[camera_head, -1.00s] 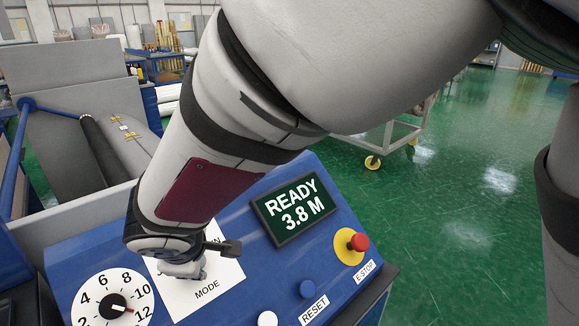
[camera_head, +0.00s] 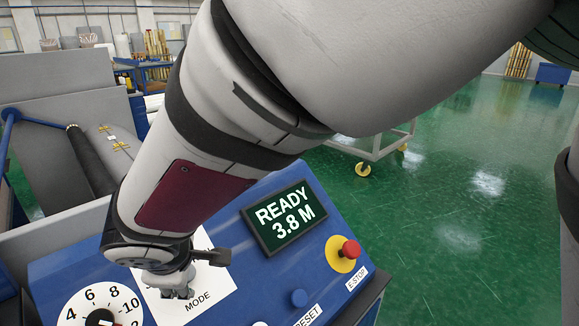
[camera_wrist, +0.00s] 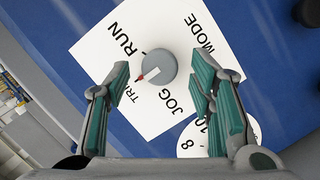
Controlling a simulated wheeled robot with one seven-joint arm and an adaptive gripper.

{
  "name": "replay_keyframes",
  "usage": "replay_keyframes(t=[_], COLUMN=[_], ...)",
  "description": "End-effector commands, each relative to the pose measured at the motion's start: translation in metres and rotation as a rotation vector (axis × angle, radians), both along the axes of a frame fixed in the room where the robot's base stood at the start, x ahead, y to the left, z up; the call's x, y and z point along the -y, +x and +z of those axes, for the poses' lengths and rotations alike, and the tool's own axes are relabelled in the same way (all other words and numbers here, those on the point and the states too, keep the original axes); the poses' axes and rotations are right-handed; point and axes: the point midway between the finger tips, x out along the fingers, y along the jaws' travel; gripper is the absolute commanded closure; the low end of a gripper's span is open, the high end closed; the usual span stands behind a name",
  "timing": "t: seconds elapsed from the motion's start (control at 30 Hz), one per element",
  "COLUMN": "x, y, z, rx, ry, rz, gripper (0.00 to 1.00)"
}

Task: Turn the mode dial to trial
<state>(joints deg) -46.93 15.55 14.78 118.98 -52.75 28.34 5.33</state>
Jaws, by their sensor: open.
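The mode dial (camera_wrist: 157,66) is a round grey knob on a white card marked RUN, JOG, MODE and a partly hidden word starting TRI. Its white pointer has a red tip on the dial's left side, close to the partly hidden word. My gripper (camera_wrist: 160,80) is open, with one green-padded finger on each side of the dial. Gaps show between the fingers and the dial in the wrist view.
A numbered dial (camera_head: 100,305) is left of the card and also shows in the wrist view (camera_wrist: 222,138). To the right are the READY 3.8 M screen (camera_head: 284,216), a red emergency stop (camera_head: 350,249) and a blue reset button (camera_head: 299,298). A wheeled cart (camera_head: 375,150) stands behind.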

Motion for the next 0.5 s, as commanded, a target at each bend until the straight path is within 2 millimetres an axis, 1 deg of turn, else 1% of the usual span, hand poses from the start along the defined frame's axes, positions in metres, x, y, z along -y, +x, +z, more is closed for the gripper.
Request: replay_keyframes(t=[0.03,0.1,0.3,0.5], x=[0.002,0.005,0.011,0.013], y=[-0.003,-0.009,-0.023,-0.029], z=[0.009,0.019,0.041,0.048], rx=[0.003,0.003,0.002,0.001], ry=[0.003,0.003,0.001,-0.002], rz=[0.0,0.0,0.0,0.001], gripper=[0.51,0.51,0.51,0.51])
